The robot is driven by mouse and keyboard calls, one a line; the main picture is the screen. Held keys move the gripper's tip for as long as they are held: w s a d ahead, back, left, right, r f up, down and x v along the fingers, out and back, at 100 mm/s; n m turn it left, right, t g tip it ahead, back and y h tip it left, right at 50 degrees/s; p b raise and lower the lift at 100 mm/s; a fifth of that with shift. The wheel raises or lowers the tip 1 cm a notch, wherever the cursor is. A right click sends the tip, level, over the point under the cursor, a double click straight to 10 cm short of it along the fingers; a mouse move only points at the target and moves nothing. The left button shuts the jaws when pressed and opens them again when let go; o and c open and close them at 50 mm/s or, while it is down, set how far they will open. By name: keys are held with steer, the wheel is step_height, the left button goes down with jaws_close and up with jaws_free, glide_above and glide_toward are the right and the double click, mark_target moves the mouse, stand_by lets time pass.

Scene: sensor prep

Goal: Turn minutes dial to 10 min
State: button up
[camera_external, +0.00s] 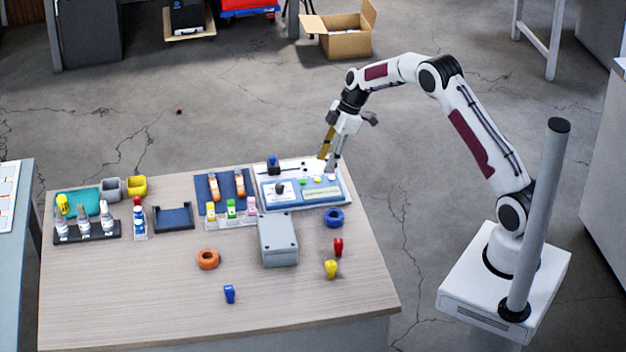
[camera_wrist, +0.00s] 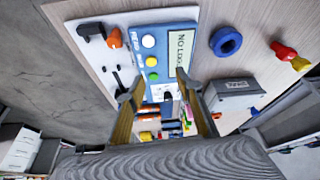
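A blue control panel (camera_external: 290,204) stands at the back edge of the table. It has a dark round dial (camera_external: 280,188) on a white patch at its left, small buttons and a pale display (camera_external: 322,192). I cannot read the dial's marks or setting. In the wrist view the panel (camera_wrist: 150,27) shows white, yellow and green buttons, and the display (camera_wrist: 180,48) reads "NO LO…", cut off. My gripper (camera_external: 328,161) points down over the panel's right rear, away from the dial. Its fingers (camera_wrist: 158,85) are apart with nothing between them.
A white plate with a dark knob (camera_external: 272,165) adjoins the panel's rear. A grey box (camera_external: 279,240) stands before the panel, with a blue ring (camera_external: 334,217) to its right. The front of the table is mostly clear.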

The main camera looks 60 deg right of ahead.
step_height(320, 180, up, 5)
steer(key=w+d+f+m+t+h, duration=0.1)
steer(key=d+t+h, duration=0.1)
steer(key=d, duration=0.1)
steer(key=w+d+f+m+t+h, duration=0.1)
steer(key=d+f+m+h, duration=0.1)
steer(key=d, duration=0.1)
steer(key=w+d+f+m+t+h, duration=0.1)
steer(key=d+m+t+h, duration=0.1)
steer(key=d, duration=0.1)
steer(key=shift+d+f+t, duration=0.3)
steer(key=s+a+r+m+t+y, duration=0.15)
steer(key=a+y, duration=0.25)
steer(key=a, duration=0.5)
steer(key=s+a+r+n+t+y, duration=0.1)
steer(key=s+a+r+t+y, duration=0.2)
steer(key=a, duration=0.6)
steer(key=shift+m, duration=0.25)
steer(key=f, duration=0.2)
steer(key=w+f, duration=0.1)
steer(key=f, duration=0.4)
steer(key=shift+w+d, duration=0.1)
steer(key=shift+w, duration=0.2)
steer(key=shift+f, duration=0.4)
